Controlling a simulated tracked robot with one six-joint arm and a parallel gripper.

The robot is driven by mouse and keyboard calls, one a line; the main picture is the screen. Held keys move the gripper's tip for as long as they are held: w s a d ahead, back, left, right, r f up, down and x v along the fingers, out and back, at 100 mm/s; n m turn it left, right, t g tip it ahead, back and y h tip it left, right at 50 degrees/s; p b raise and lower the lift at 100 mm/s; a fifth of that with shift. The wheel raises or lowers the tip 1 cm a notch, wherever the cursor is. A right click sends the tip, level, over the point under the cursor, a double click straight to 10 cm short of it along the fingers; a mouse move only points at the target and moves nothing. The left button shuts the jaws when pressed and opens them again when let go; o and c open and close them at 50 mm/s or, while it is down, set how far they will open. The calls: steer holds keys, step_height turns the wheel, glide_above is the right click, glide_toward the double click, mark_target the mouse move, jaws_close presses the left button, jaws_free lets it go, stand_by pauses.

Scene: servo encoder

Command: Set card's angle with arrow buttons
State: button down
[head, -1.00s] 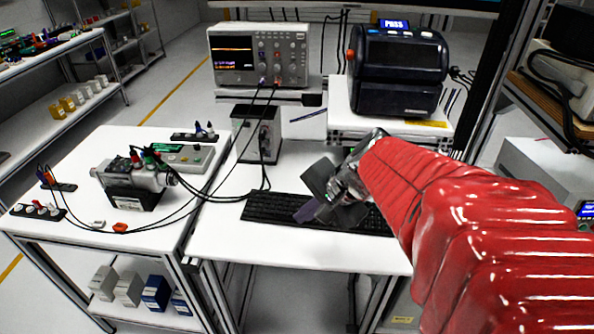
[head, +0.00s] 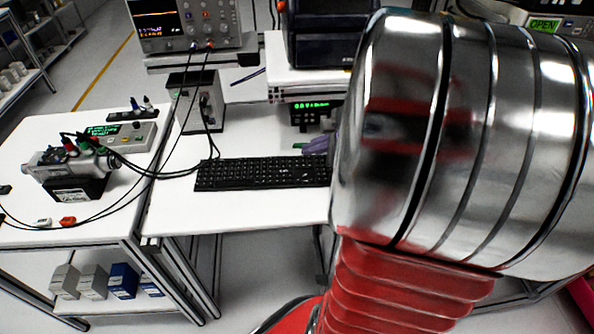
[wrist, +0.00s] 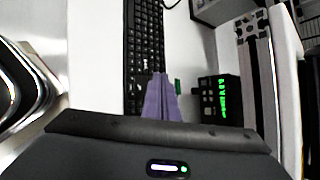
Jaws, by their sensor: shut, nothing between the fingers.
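A black keyboard (head: 262,174) lies on the white bench, with its right end hidden behind my arm. It runs up the left middle of the wrist view (wrist: 142,45). The arrow buttons are too small to tell apart, and I cannot identify a card. My gripper's purple fingers (wrist: 160,98) are shut with nothing between them, over or beside the keyboard. In the head view only a purple part of my gripper (head: 316,146) shows, near the keyboard's far right edge. A dark unit with a green display (head: 311,106) stands behind it; its green text is unreadable.
A cylindrical motor device (head: 75,172) with cables and a grey box with a green screen (head: 122,134) stand on the left table. Cables run beside the keyboard. The bench front is clear.

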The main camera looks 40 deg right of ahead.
mark_target(306, 182)
steer(key=shift+f, duration=0.1)
steer(key=shift+f, duration=4.3)
steer(key=shift+f, duration=0.35)
steer(key=shift+f, duration=0.4)
steer(key=shift+r, duration=0.8)
steer(key=shift+r, duration=0.1)
